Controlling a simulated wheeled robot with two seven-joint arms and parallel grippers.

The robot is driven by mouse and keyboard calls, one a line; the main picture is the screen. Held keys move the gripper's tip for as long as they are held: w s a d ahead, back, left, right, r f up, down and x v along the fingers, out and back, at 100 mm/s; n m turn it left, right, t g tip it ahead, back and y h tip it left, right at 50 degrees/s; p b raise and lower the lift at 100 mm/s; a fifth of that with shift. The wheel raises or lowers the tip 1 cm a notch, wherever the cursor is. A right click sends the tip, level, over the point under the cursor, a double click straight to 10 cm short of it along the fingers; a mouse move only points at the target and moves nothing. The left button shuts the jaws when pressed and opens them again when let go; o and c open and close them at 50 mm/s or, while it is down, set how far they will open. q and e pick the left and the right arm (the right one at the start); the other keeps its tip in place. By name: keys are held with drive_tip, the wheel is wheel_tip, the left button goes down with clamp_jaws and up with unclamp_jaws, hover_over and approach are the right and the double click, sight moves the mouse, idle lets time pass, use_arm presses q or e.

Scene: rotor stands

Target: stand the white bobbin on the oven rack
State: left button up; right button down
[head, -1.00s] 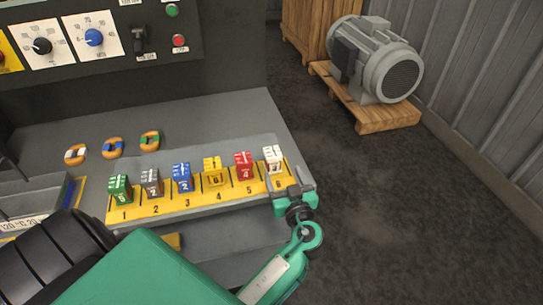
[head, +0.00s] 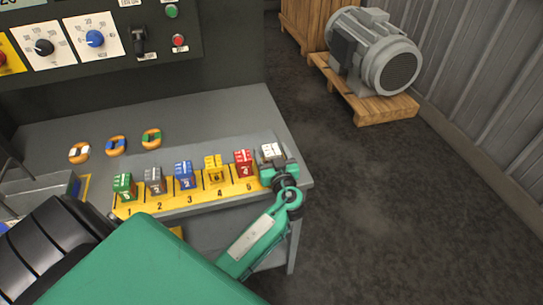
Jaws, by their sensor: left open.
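The white bobbin (head: 272,151) stands at the right end of a yellow numbered strip (head: 206,199) on the grey bench. Its lower part is hidden behind my left gripper (head: 277,167). My left gripper is open and is right at the bobbin, on its near side. I cannot tell whether the bobbin is between the fingers or touches them. I cannot make out the oven rack for certain. A grey box-like unit (head: 40,191) stands at the left, partly hidden by my arm. My right gripper is not in view.
Green (head: 124,186), grey (head: 155,181), blue (head: 185,175), yellow (head: 214,168) and red (head: 244,163) bobbins stand in a row left of the white one. Three ringed coils (head: 116,146) lie behind them. A control panel (head: 100,40) rises at the back. The bench ends just right of the gripper.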

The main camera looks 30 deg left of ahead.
sight(271, 150)
use_arm(q)
drive_tip(key=c, duration=1.3)
drive_tip(key=shift+c, duration=0.2)
